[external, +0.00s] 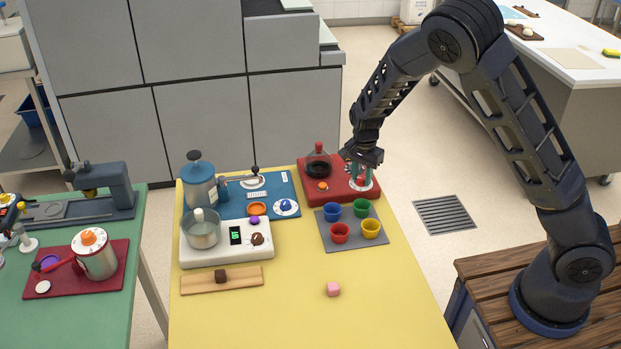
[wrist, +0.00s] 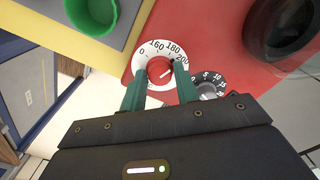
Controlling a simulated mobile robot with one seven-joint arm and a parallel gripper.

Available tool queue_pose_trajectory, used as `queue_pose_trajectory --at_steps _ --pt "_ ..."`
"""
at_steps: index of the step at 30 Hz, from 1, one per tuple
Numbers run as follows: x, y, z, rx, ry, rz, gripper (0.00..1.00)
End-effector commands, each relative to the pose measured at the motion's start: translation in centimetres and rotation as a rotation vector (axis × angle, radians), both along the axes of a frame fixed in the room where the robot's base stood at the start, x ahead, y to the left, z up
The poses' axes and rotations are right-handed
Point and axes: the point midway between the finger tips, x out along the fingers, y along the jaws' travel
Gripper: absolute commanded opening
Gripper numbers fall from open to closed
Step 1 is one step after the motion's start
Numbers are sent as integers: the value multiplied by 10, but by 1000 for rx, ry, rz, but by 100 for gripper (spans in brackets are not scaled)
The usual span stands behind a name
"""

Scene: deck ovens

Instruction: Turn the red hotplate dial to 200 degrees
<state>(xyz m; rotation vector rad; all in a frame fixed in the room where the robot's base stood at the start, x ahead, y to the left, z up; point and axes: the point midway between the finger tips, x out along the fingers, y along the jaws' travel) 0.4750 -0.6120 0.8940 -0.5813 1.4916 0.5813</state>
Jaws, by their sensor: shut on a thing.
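The red hotplate (external: 345,194) stands at the back right corner of the yellow table, and its red top fills the middle of the wrist view (wrist: 220,25). Its dial has a white scale ring (wrist: 151,49) marked 0, 160, 180 and 200, with a red knob (wrist: 160,72) in the centre. My gripper (wrist: 160,70) is shut on the red knob, with one green finger on each side. A small light mark shows on the knob, but I cannot read its setting surely. In the external view my gripper (external: 361,173) is over the hotplate's right part and partly hides the dial.
A black numbered dial (wrist: 208,81) sits close beside my right finger. A glass vessel with dark contents (external: 318,167) stands on the hotplate's left. A grey mat (external: 352,242) with coloured cups, including a green cup (wrist: 92,14), lies in front. The table's front is mostly clear.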

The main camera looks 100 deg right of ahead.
Motion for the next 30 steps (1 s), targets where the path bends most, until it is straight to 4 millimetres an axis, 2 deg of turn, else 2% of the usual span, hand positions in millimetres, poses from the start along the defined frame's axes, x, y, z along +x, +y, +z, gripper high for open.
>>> queue_pose_trajectory --at_steps 12,30 --pt "1 0 0 1 -1 -226 8" --pt "1 0 0 1 -1 -272 8"
